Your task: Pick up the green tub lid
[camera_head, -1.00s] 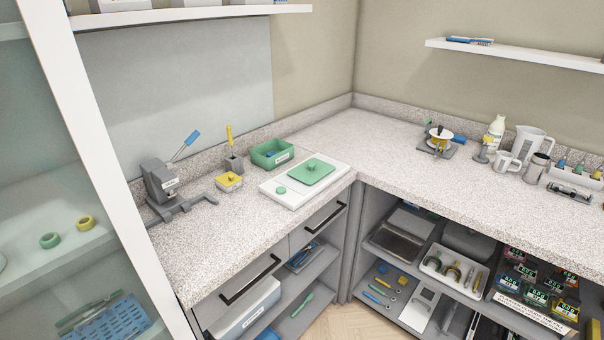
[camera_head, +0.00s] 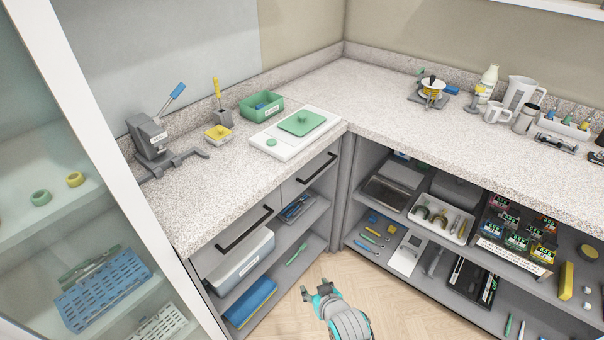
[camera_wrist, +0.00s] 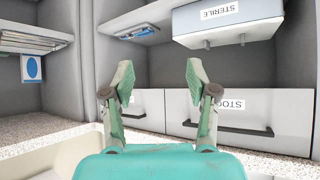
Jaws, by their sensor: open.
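The green tub lid (camera_head: 302,122) is a flat green plate with a small knob. It lies on a white board (camera_head: 279,143) on the counter near the inner corner, in the head view. A small green round piece (camera_head: 271,142) lies on the same board. The green tub (camera_head: 262,105) stands open behind it with something blue inside. My gripper (camera_head: 305,292) is low in front of the counter, over the floor, well apart from the lid. In the wrist view my gripper (camera_wrist: 159,78) is open and empty, and the lid is not seen there.
A press with a blue handle (camera_head: 153,138) and a small yellow-lidded box (camera_head: 218,135) stand left of the tub. A wire spool (camera_head: 432,91) and jugs (camera_head: 521,94) are on the right counter. Open shelves (camera_head: 420,205) lie below. A glass cabinet (camera_head: 75,220) is at left.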

